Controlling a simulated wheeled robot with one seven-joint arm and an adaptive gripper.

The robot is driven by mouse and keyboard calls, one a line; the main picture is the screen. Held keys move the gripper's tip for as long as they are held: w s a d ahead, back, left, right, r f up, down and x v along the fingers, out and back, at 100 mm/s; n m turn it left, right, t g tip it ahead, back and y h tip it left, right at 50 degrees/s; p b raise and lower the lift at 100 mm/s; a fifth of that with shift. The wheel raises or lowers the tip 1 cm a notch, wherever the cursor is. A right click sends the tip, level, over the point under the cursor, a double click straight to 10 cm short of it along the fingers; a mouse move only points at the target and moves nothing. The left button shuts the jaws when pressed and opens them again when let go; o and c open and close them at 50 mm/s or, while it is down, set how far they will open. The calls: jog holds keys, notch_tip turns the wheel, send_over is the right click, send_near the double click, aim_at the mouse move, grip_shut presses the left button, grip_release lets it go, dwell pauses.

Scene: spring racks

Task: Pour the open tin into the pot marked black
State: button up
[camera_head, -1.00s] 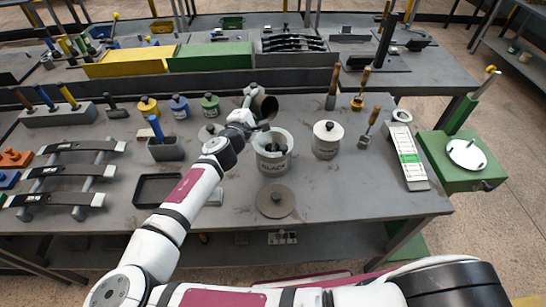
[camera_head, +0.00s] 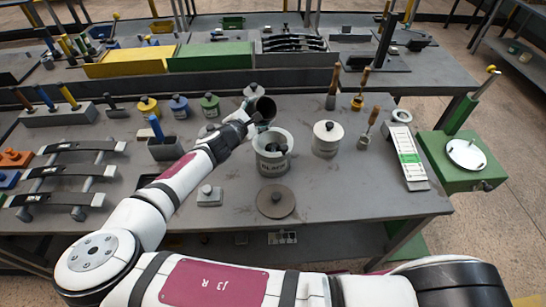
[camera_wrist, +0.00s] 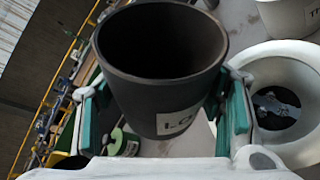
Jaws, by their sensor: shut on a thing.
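The open tin (camera_head: 265,106) is a dark cup with a pale label, partly hidden by my gripper in the head view. In the wrist view the tin (camera_wrist: 160,92) sits between green finger pads, its wide mouth showing a dark inside; I cannot make out contents. My gripper (camera_head: 252,118) is shut on it, just behind and left of the pot's rim; the wrist view shows the gripper (camera_wrist: 165,115) too. The pot marked black (camera_head: 272,163) is pale, open and upright, with dark matter inside. In the wrist view the pot (camera_wrist: 250,68) is right of the tin.
A round grey lid (camera_head: 275,202) lies in front of the pot. A lidded white pot (camera_head: 327,140) stands to its right. A small weighted block (camera_head: 209,197) lies at front left. Small yellow, blue and green pots (camera_head: 179,107) stand behind left. The front right tabletop is bare.

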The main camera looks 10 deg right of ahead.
jog(key=shift+f+n+g, duration=0.3)
jog(key=shift+f+n, duration=0.05)
jog(key=shift+n, duration=0.25)
jog(key=shift+s+d+f+n+g+h, duration=0.2)
jog(key=shift+f+n+g, duration=0.1)
jog(key=shift+f+n, duration=0.2)
jog(key=shift+s+d+f+n+g+h, duration=0.1)
jog(key=shift+f+n+g+h, duration=0.1)
jog(key=shift+f+n+g, duration=0.25)
jog(key=shift+n, duration=0.25)
jog(key=shift+s+d+f+n+g+h+b, duration=0.15)
jog(key=shift+s+f+n+g+h+b, duration=0.1)
jog(key=shift+f+n+h+b, duration=0.25)
jog(key=shift+r, duration=0.15)
jog(key=shift+r, duration=0.1)
jog(key=shift+n+g, duration=0.4)
jog(key=shift+n, duration=0.5)
jog(key=shift+r, duration=2.4)
